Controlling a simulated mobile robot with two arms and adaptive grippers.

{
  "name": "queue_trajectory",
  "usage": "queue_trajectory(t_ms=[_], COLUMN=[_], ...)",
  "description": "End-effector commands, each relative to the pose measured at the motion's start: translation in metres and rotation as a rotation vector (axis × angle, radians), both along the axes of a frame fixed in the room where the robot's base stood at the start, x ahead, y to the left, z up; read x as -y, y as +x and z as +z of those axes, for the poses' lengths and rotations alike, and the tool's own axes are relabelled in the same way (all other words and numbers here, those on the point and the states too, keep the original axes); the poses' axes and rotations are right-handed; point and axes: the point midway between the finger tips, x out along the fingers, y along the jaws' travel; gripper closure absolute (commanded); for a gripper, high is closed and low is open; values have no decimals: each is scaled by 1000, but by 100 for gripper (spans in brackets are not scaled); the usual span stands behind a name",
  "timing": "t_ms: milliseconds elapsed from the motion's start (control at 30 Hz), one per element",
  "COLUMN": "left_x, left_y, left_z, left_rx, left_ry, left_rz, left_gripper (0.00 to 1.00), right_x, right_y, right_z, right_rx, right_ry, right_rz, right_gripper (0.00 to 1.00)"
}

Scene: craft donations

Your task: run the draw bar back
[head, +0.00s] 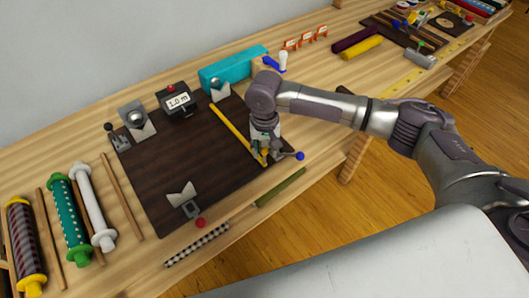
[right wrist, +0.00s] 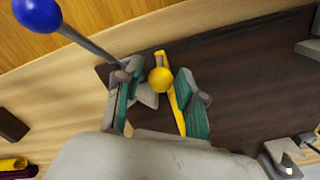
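A long yellow bar (head: 230,125), which I take to be the draw bar, runs across the dark board (head: 165,178) towards its right front edge. In the right wrist view the yellow bar (right wrist: 174,106) ends in a round yellow knob (right wrist: 160,80). My right gripper (head: 264,152) is at the bar's front end, pointing down. In the right wrist view its teal-padded fingers (right wrist: 157,95) stand apart on either side of the knob, with gaps showing. The gripper hides part of the bar's end in the head view. My left gripper is not in view.
A lever with a blue ball (head: 300,156) stands close beside my right gripper; the blue ball (right wrist: 38,14) also shows in the right wrist view. The board carries a "1.0 m" box (head: 178,101), metal brackets and a red knob (head: 200,223). Fabric rolls (head: 72,222) lie at left.

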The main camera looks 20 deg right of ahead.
Motion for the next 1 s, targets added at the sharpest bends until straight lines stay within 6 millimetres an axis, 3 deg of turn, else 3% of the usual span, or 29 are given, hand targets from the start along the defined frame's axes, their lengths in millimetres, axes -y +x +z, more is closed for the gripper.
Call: queue_trajectory(t_ms=[200,533,567,800,1000], left_x=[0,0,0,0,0], left_y=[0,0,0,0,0], left_z=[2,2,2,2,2], left_rx=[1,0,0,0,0], left_ry=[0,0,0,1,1], left_rz=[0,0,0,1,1], left_gripper=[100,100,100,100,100], right_x=[-1,-1,-1,0,-1], right_y=[0,0,0,0,0], right_z=[-23,-28,-28,-27,-27], right_rx=[0,1,1,1,1], right_ry=[0,1,1,1,1], right_rz=[2,2,2,1,1], right_gripper=[60,60,62,100,100])
